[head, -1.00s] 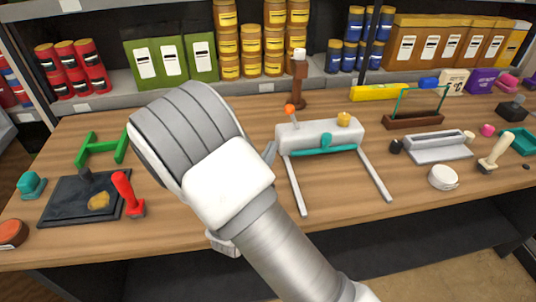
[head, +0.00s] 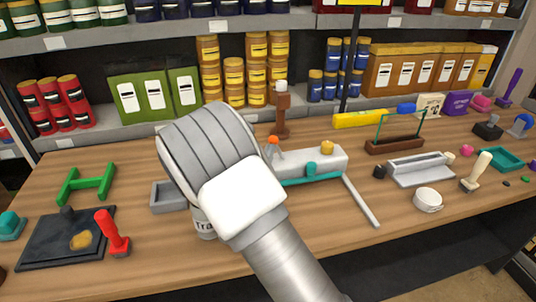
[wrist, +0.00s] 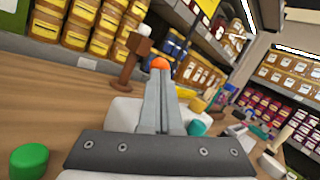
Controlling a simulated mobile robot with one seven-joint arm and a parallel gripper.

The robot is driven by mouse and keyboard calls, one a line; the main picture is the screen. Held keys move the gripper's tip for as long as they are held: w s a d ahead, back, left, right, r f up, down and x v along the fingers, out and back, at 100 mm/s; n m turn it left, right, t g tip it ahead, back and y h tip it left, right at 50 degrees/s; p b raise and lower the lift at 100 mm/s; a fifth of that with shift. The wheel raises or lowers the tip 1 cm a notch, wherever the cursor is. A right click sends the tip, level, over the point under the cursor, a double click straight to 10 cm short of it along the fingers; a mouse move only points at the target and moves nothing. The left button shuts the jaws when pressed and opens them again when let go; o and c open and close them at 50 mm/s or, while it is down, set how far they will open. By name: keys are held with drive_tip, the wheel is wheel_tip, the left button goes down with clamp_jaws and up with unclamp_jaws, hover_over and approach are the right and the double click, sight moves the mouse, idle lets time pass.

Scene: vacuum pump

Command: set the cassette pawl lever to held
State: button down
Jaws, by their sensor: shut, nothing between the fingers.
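The white block device (head: 335,160) stands on the bench, with an orange ball-tipped lever (head: 273,140) at its left end. A teal bar (head: 322,181) runs along its front, with a teal knob (head: 311,168), and a yellow knob (head: 327,147) sits on top. I cannot tell for certain which part is the cassette pawl lever. My gripper (wrist: 160,88) is shut and empty in the wrist view. Its fingertips are at or just short of the orange ball (wrist: 160,64); contact cannot be told. My arm hides the device's left part in the head view.
A grey rail (head: 361,200) extends forward from the device's right end. A grey box (head: 167,196) and a partly hidden labelled container (head: 204,226) are by my arm. A red-handled tool (head: 112,234) is on the left, a white round lid (head: 428,199) on the right. Shelves stand behind.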

drive_tip(key=shift+d+r+m+p, duration=0.15)
drive_tip(key=shift+r+m+p, duration=0.15)
drive_tip(key=shift+m, duration=0.1)
drive_tip(key=shift+w+d+r+m+g+p, duration=0.1)
drive_tip(key=shift+d+r+m+g+p, duration=0.3)
drive_tip(key=shift+m, duration=0.25)
drive_tip(key=shift+w+d+r+m+g+p, duration=0.15)
drive_tip(key=shift+d+m+g+p, duration=0.15)
drive_tip(key=shift+m+g+p, duration=0.25)
drive_tip(key=shift+w+d+r+m+g, duration=0.15)
drive_tip(key=shift+d+m+g, duration=0.55)
drive_tip(key=shift+m, duration=0.4)
drive_tip(key=shift+w+d+m+g+y+b, duration=0.2)
drive_tip(key=shift+d+m+g+y+b, duration=0.2)
drive_tip(key=shift+d+m, duration=0.35)
drive_tip(key=shift+a, duration=0.25)
